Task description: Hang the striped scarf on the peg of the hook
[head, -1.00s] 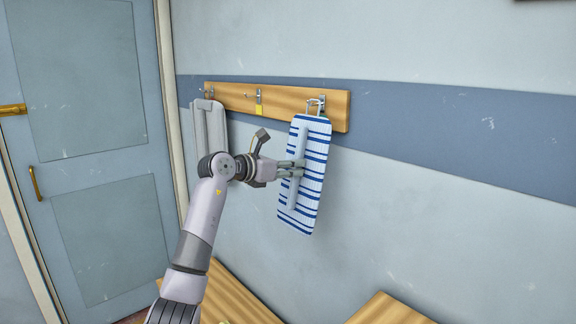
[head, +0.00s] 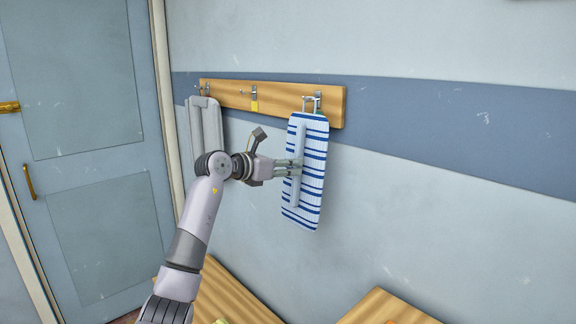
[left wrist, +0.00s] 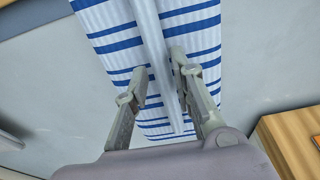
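The striped scarf (head: 312,180), white with blue stripes, hangs against the wall below the right hook (head: 312,101) of a wooden board. A pale loop shows at its top; whether it sits on the peg is too small to tell. A plain white strip runs down the scarf's front. My left gripper (head: 289,167) is at the scarf's middle height. In the left wrist view its fingers (left wrist: 160,68) stand apart on either side of the white strip, with a gap on the left and the right finger close to it. My right gripper is not in view.
The wooden board (head: 282,98) also has a middle hook with a yellow tag (head: 254,107) and a left hook holding a grey cloth (head: 205,130). Wooden surfaces (head: 385,310) stand below. A blue door (head: 85,160) is at left. The wall right of the scarf is clear.

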